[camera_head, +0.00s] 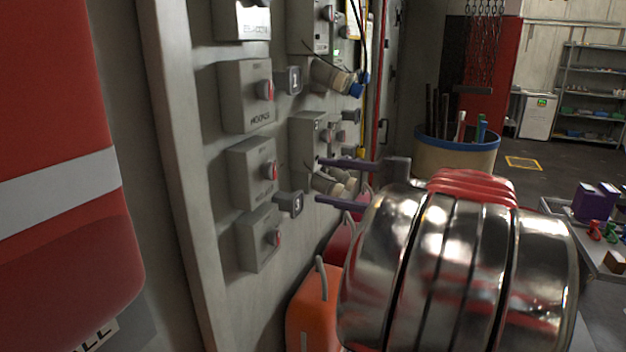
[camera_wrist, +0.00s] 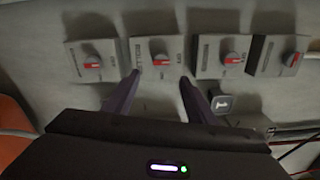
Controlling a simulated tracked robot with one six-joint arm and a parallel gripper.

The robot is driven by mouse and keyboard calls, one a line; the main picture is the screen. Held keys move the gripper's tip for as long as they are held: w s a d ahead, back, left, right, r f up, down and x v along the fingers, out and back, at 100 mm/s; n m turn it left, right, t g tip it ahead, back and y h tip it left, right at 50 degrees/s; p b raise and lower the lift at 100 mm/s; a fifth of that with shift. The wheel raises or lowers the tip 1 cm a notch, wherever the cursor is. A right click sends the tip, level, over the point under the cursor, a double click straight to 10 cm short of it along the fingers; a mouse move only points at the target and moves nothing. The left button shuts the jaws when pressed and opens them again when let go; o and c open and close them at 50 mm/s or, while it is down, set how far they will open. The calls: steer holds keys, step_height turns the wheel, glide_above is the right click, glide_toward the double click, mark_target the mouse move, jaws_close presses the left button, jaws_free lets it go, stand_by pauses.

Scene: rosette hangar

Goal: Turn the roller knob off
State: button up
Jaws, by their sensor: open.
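Grey switch boxes with red-faced knobs are fixed to the wall. In the wrist view they form a row, and the box second from left (camera_wrist: 157,82) has its red knob (camera_wrist: 160,60) just beyond and between my fingertips. Its label is too blurred to read surely, so I cannot confirm that it is the roller knob. In the head view, a box with a red knob (camera_head: 269,172) is left of my gripper (camera_head: 319,181) at about its height. My gripper (camera_wrist: 160,78) is open and empty, its two dark fingers pointing at the wall, apart from the knob.
Other boxes carry red knobs above (camera_head: 266,90) and below (camera_head: 273,238). Small numbered tags (camera_head: 290,203) and plug connectors (camera_head: 333,78) stick out nearby. An orange case (camera_head: 312,310) stands below. A barrel (camera_head: 455,155) and shelves (camera_head: 590,95) are farther back.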

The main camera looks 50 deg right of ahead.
steer(key=shift+v, duration=0.95)
steer(key=w+a+f+n+g, duration=0.1)
steer(key=a+f+n+g, duration=0.3)
steer(key=a, duration=0.5)
steer(key=w+a+f+n+g, duration=0.1)
steer(key=a+f+n+g, duration=0.1)
steer(key=a+n+g, duration=0.5)
steer(key=w+a+f+n+g, duration=0.1)
steer(key=a+f+n, duration=0.25)
steer(key=a, duration=0.75)
steer(key=s+a+f+n+h, duration=0.1)
steer(key=s+a+f+h, duration=0.5)
steer(key=a+f, duration=0.3)
steer(key=shift+s+f+n+t, duration=0.2)
steer(key=shift+f+n+t, duration=0.15)
steer(key=shift+f, duration=0.55)
